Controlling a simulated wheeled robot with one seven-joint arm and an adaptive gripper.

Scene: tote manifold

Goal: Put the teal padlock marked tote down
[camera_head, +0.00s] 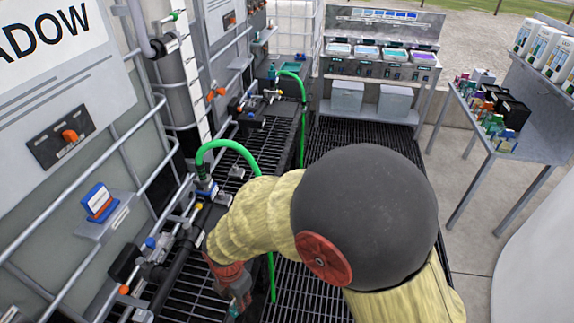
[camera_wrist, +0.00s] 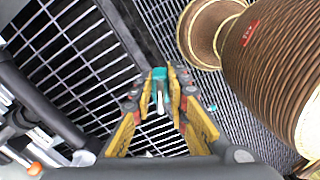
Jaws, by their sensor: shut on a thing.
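The teal padlock (camera_wrist: 159,74) sits between the fingertips of my gripper (camera_wrist: 160,84) in the wrist view. Its teal body is at the far end of the fingers and its pale shackle points back toward the palm. Any marking on it is too small to read. My gripper is shut on it, above dark grating. In the head view my gripper (camera_head: 238,293) hangs low beside the pipework, left of my arm. The padlock is too small there to make out for sure.
Black floor grating (camera_head: 330,140) lies below and beyond. A green hose (camera_head: 230,146) arches beside my arm. Pipes with valves and a railing (camera_head: 155,150) run along the left. A bench with trays (camera_head: 380,60) stands at the back; a grey table (camera_head: 530,100) with small boxes stands right.

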